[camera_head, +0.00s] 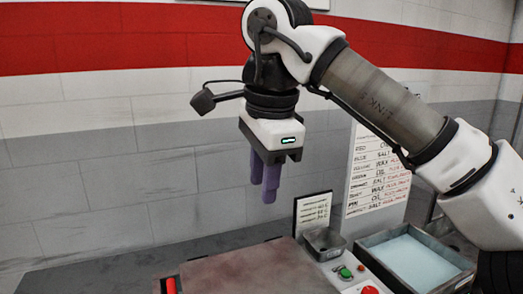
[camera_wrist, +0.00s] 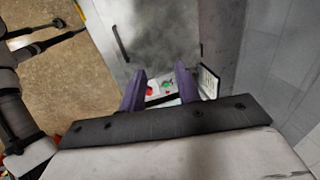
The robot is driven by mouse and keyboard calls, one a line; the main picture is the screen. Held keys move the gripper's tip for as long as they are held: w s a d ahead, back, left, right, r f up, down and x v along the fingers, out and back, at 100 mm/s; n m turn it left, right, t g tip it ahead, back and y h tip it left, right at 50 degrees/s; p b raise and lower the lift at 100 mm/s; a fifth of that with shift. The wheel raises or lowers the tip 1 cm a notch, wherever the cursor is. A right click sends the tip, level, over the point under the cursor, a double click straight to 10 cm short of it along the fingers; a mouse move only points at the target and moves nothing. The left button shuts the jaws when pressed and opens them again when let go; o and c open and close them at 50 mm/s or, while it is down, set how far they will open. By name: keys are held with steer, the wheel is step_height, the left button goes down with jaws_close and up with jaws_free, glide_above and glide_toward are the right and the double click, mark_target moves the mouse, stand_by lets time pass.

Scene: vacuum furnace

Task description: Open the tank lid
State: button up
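My gripper (camera_head: 263,191) hangs with its purple fingers pointing down, well above the work surface and in front of the wall. In the wrist view my gripper (camera_wrist: 160,69) has its two fingers apart, with nothing between them. A flat brownish-grey panel, which looks like the tank lid (camera_head: 250,272), lies shut at the bottom of the head view. A red bar (camera_head: 171,285) is at its left edge. The wrist view shows a grey panel (camera_wrist: 175,35) with a dark bar handle (camera_wrist: 120,43). The lid's near part is cut off in the head view.
A control panel with a green button (camera_head: 345,272) and a red button (camera_head: 370,290) is right of the lid. A small metal cup (camera_head: 325,243), a small sign (camera_head: 313,212), a chart (camera_head: 378,170) and a tray (camera_head: 368,239) of pale liquid stand nearby.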

steer(key=shift+w+a+r, duration=0.1)
steer(key=shift+w+r, duration=0.1)
steer(key=shift+r, duration=0.75)
steer(key=shift+w+a+r, duration=0.1)
steer(key=shift+w+r, duration=0.05)
steer(key=shift+r, duration=0.75)
